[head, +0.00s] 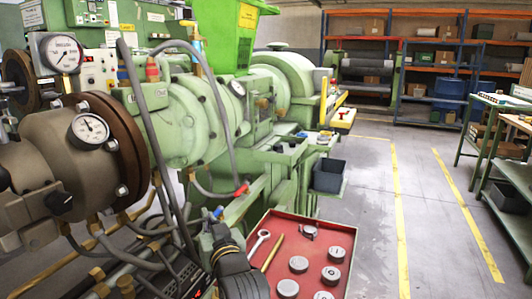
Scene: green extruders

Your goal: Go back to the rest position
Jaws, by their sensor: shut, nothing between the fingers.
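My gripper (217,228) shows at the bottom centre of the head view, at the end of my dark grey arm. It is shut and holds nothing that I can see. It is in front of the green extruder (185,125), just left of a red tray (336,238). A blue-tipped part (217,212) shows right by the fingertips; I cannot tell whether they touch it.
The red tray holds several round grey discs (298,264), a ring wrench (259,241) and a yellow stick (272,254). Hoses and pressure gauges (89,128) crowd the left. A dark bin (328,175) stands behind the tray. Floor (375,200) is clear before the right-hand workbenches (505,190).

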